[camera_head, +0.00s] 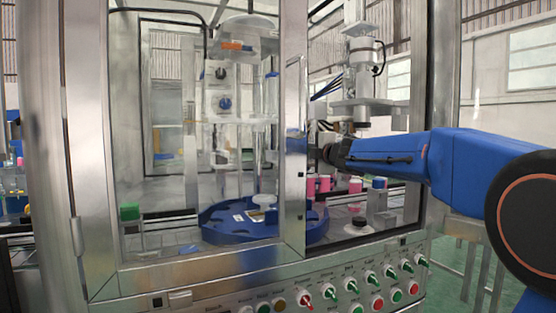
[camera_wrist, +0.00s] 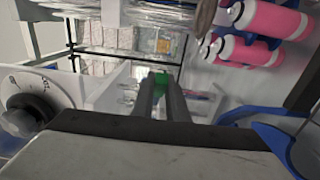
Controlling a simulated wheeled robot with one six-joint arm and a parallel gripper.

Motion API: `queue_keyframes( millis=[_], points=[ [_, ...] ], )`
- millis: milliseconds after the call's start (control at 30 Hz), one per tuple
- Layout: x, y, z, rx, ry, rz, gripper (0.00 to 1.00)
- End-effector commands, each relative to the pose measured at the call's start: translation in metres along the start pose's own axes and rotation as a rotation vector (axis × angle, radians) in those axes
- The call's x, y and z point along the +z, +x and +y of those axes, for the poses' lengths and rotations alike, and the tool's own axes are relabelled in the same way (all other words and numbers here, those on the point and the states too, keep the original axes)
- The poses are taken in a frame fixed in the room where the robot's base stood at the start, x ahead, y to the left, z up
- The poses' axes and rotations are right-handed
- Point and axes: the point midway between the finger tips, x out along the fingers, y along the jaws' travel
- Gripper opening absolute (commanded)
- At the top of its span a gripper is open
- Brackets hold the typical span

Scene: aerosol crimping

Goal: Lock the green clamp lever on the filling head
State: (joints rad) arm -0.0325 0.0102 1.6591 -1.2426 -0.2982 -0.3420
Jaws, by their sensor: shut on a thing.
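The green clamp lever (camera_wrist: 160,80) shows in the wrist view as a small green piece at the tips of my gripper's two dark fingers. My gripper (camera_wrist: 162,90) is shut on it, with the fingers close together. In the head view my blue arm reaches in from the right through the machine's open front. The gripper's tips are hidden there behind the steel door post (camera_head: 293,160), so the lever's angle cannot be told. The filling unit (camera_head: 222,90) with its dials stands behind the glass, left of the post.
Below, in the head view, are a blue turntable (camera_head: 225,228), a green block (camera_head: 129,212) and a front panel with several buttons (camera_head: 345,285).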

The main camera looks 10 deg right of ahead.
Motion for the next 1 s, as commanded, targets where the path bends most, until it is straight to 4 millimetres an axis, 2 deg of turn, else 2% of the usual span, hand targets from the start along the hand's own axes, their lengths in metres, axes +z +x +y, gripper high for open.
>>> queue_keyframes(
  millis=[267,733,1000],
  points=[
    [-0.002,-0.001,-0.001,-0.001,0.000,0.001,0.01],
    [-0.020,-0.016,-0.001,-0.001,-0.001,0.001,0.01],
    [-0.021,-0.017,-0.001,-0.001,-0.001,0.000,0.01]
  ],
)
